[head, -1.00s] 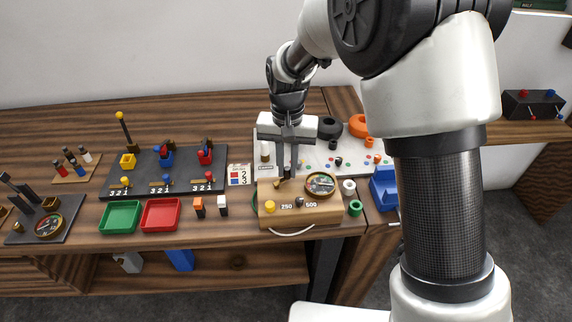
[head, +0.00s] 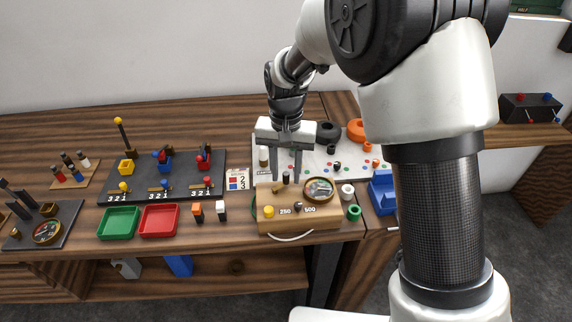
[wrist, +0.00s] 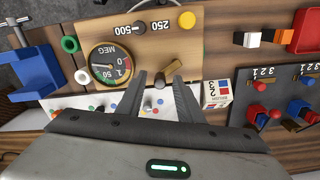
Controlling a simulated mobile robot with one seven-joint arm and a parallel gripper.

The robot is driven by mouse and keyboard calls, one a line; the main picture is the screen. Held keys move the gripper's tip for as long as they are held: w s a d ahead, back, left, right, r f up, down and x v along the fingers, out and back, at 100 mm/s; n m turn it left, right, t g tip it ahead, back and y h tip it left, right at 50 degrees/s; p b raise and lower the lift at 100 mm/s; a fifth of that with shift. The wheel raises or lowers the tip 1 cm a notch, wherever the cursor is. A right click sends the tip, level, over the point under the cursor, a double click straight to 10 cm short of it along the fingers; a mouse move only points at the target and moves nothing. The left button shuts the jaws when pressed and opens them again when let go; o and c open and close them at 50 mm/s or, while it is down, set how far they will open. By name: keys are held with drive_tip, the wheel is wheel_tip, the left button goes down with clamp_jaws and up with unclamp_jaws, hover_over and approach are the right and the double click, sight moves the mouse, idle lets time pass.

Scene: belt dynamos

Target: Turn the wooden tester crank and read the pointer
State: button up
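The wooden tester (head: 330,219) stands at the table's front edge, marked 250 and 500, with a yellow knob (head: 269,211). Its round dial (head: 318,189) also shows in the wrist view (wrist: 111,62), marked MEG with a coloured scale. I cannot read the pointer's position surely. The crank (head: 279,187) with its dark upright handle is on the tester's top, left of the dial. My gripper (head: 286,178) is open above the tester, its fingers on either side of the crank handle. In the wrist view the handle (wrist: 160,80) shows between the spread fingers, apart from both.
A white board (head: 345,168) with coloured terminals lies behind the tester. Green (head: 106,224) and red (head: 173,222) trays are to the left, with small orange and white blocks between. A blue holder (head: 383,195) and white and green rings are at right.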

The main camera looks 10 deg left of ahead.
sight(287, 173)
wheel_tip(287, 173, up, 17)
drive_tip(key=p, duration=0.1)
drive_tip(key=shift+r, duration=0.2)
drive_tip(key=shift+d, duration=0.1)
